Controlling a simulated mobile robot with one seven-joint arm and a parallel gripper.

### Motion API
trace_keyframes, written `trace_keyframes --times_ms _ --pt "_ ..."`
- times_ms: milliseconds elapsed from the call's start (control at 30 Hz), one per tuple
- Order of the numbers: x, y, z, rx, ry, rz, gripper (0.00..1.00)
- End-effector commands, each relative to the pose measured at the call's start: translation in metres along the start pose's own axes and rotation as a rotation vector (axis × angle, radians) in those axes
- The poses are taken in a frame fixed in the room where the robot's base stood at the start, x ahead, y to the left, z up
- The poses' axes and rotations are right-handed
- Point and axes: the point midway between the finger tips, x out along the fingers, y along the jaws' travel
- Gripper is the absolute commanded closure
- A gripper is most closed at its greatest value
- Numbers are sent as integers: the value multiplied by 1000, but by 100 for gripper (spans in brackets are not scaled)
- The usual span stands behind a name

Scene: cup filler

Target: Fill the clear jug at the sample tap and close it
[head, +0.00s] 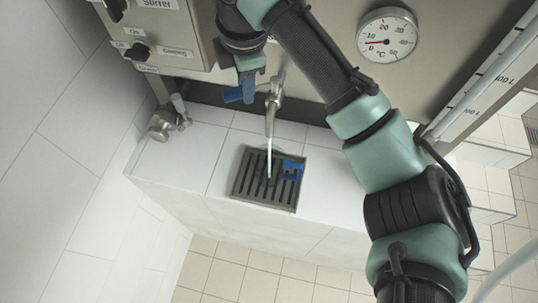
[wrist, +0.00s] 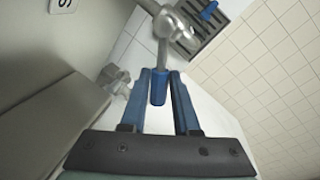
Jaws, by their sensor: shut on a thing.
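The sample tap (head: 273,100) is a metal tap on the tank front, also seen in the wrist view (wrist: 172,20). Its blue lever (wrist: 158,86) lies between the fingers of my gripper (wrist: 159,78), which is shut on it. In the head view my gripper (head: 240,93) is just left of the tap. A thin pale stream runs down from the spout. The clear jug (head: 268,160) stands under it on the drain grate, hard to make out except for its blue part (head: 291,168). That blue part also shows in the wrist view (wrist: 209,10). The fill level is unclear.
The dark drain grate (head: 264,196) is set in a white tiled ledge (head: 190,155). A small metal valve (head: 165,124) sits at left. A control box with knobs (head: 138,50) and a dial thermometer (head: 387,34) are above. Open tiled floor lies below the ledge.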

Motion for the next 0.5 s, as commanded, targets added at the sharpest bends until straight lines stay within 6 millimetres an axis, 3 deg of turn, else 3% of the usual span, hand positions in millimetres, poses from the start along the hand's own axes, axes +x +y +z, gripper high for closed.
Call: trace_keyframes --times_ms 367,500 --pt "-2 -2 0 -39 8 2 100" --pt "-2 -8 2 -138 29 3 100"
